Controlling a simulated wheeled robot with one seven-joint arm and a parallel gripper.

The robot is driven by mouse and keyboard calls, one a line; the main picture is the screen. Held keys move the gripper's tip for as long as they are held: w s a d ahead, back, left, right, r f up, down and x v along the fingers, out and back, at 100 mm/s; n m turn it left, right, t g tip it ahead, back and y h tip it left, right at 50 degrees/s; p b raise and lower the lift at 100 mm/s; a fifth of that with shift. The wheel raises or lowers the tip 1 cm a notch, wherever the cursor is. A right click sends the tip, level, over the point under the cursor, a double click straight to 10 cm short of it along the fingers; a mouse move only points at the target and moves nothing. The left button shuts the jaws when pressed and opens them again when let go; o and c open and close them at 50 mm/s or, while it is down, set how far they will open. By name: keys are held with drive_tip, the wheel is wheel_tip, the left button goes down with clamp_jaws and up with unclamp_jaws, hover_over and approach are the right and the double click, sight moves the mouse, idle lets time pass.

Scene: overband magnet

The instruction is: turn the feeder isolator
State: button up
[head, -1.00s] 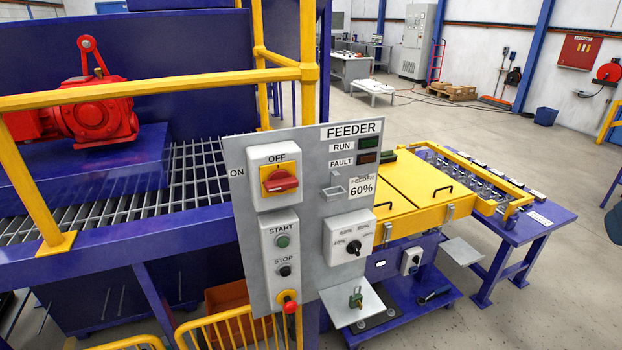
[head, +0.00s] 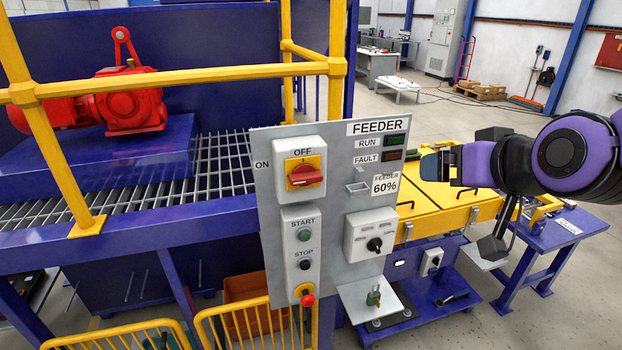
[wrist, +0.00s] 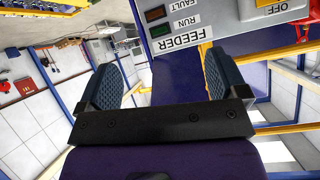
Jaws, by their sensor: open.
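The feeder isolator (head: 306,174) is a red rotary handle on a yellow plate in a white box, at the upper left of the grey FEEDER panel (head: 340,150). Its handle lies roughly level, with OFF lettered above and ON to the left. My gripper (head: 430,165) is right of the panel in the head view, apart from the isolator. In the wrist view my gripper (wrist: 160,85) has two widely spaced fingers with nothing between them. The panel appears upside down there, and only the OFF edge of the isolator box (wrist: 275,8) shows.
The panel also carries a START and STOP station (head: 303,250), a selector switch box (head: 370,235) and a small shelf with a padlock (head: 373,298). A yellow guardrail (head: 180,78) stands behind the panel.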

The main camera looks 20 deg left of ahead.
drive_tip(key=a+f+n+t+y, duration=0.15)
drive_tip(key=a+f, duration=0.25)
drive_tip(key=a, duration=0.6)
drive_tip(key=t+y, duration=0.3)
approach(308, 179)
drive_tip(key=shift+n+t, duration=0.25)
drive_tip(key=shift+n, duration=0.3)
drive_tip(key=x, duration=1)
drive_tip(key=shift+a+f, duration=0.1)
drive_tip(key=shift+f, duration=0.15)
drive_tip(key=c, duration=0.9)
